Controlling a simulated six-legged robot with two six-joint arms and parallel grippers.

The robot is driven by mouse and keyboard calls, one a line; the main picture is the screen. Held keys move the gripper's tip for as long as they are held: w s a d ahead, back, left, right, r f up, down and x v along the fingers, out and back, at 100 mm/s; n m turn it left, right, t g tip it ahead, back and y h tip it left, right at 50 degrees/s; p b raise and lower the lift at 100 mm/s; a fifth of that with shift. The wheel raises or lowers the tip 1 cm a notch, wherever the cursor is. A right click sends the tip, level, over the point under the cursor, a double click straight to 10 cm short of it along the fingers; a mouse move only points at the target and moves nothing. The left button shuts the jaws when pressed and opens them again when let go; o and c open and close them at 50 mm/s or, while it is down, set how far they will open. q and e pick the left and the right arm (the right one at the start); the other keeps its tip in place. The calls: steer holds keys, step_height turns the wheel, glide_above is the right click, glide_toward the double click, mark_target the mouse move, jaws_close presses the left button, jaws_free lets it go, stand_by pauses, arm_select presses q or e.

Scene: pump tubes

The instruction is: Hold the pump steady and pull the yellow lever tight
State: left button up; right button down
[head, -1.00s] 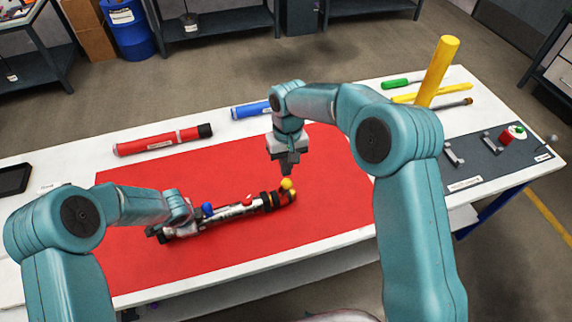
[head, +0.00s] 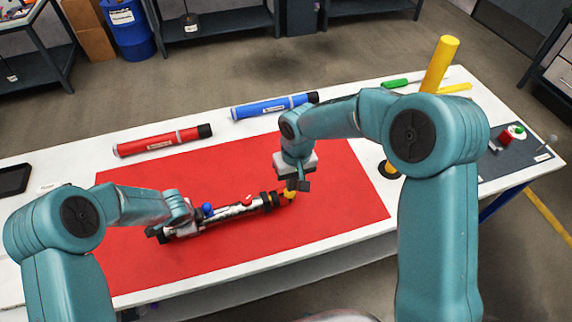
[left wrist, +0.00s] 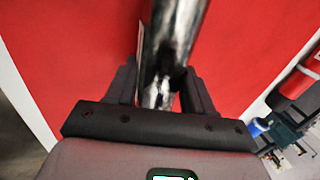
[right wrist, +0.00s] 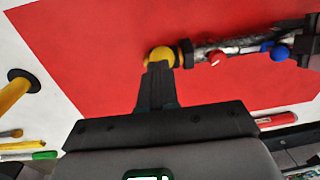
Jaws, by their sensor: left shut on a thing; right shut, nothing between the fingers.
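The pump (head: 235,212) is a shiny metal tube with black ends, a blue knob and a red knob, lying on the red mat (head: 340,190). My left gripper (left wrist: 160,88) is shut around the metal tube near its left end. The yellow lever (head: 289,194) is at the pump's right end; it also shows in the right wrist view (right wrist: 160,55). My right gripper (right wrist: 157,75) is shut with nothing between its fingers, its tips at the yellow lever. Whether they touch it I cannot tell. In the head view its fingers partly cover the lever.
A red tube (head: 160,142) and a blue tube (head: 270,107) lie along the back of the white table. A yellow post (head: 438,65) and a green-handled tool (head: 395,83) are at the back right. A dark tray (head: 500,160) with a red-and-green part is at the right.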

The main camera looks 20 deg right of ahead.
steer(key=shift+w+r, duration=0.3)
steer(key=shift+w, duration=0.05)
step_height(320, 180, up, 12)
steer(key=w+d, duration=0.1)
steer(key=w, duration=0.1)
steer(key=w+a+n+h, duration=0.1)
steer(key=a+h, duration=0.1)
steer(key=a, duration=0.3)
arm_select(q)
steer(key=shift+w+a, duration=0.1)
arm_select(e)
step_height(320, 180, down, 12)
steer(key=s+d, duration=0.2)
steer(key=shift+f, duration=0.25)
steer(key=shift+s+d, duration=0.15)
steer(key=shift+s, duration=0.05)
